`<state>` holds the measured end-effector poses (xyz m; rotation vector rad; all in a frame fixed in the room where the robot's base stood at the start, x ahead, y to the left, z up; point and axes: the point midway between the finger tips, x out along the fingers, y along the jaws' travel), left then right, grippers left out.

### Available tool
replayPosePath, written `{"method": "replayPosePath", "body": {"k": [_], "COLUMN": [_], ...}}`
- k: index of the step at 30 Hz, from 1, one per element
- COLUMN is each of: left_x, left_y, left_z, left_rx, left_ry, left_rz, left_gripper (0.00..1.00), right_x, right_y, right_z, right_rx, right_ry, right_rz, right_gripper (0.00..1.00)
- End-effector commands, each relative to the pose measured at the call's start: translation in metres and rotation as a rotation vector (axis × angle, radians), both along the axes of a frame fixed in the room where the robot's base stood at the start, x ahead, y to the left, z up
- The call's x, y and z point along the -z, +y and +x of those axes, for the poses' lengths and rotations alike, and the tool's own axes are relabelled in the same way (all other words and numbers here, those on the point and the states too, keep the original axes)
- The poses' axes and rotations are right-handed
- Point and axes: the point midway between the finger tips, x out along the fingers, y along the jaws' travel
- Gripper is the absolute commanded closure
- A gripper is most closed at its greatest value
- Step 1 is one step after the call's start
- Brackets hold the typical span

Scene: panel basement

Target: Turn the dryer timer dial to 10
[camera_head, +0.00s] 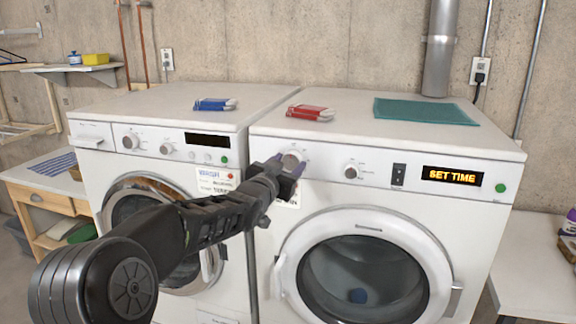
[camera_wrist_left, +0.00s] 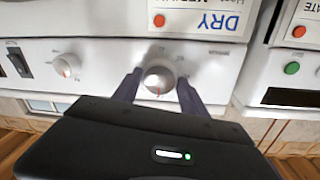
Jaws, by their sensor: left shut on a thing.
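The dryer (camera_head: 480,225) is the right-hand white machine. Its display (camera_head: 452,176) reads SET TIME in orange. The timer dial (camera_head: 292,156) is a round white knob at the left of its front panel. My left gripper (camera_head: 288,164) is at this dial, its fingers on either side. The left wrist view, which is upside down, shows the dial (camera_wrist_left: 158,79) between the two dark fingers, shut on it. A red mark shows on the dial; the scale around it is too small to read. A DRY card (camera_wrist_left: 205,18) also shows there. My right gripper is not in view.
A second smaller dial (camera_head: 351,171), a black switch (camera_head: 399,175) and a green button (camera_head: 501,188) are along the dryer panel. The washer (camera_head: 95,160) stands close on the left.

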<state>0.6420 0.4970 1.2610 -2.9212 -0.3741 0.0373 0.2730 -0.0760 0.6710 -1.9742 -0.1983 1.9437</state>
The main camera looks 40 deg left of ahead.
Motion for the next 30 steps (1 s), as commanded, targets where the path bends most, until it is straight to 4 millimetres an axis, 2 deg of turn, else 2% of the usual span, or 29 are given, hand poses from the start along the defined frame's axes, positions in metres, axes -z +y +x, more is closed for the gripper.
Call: {"method": "replayPosePath", "body": {"k": [11,24,30], "left_x": [0.004,0.003,0.002], "left_y": [0.0,-0.001,-0.001], "left_z": [0.0,0.001,0.001], "left_rx": [0.001,0.0,0.0], "left_ry": [0.034,0.146,0.199], "left_rz": [0.101,0.422,0.571], "left_gripper": [0.9,0.9,0.9], "right_x": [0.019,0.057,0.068], "right_y": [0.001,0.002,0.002], "right_z": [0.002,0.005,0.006], "right_rx": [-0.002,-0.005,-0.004], "right_ry": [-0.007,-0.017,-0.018], "right_rz": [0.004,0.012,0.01], "right_gripper": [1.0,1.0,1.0]}}
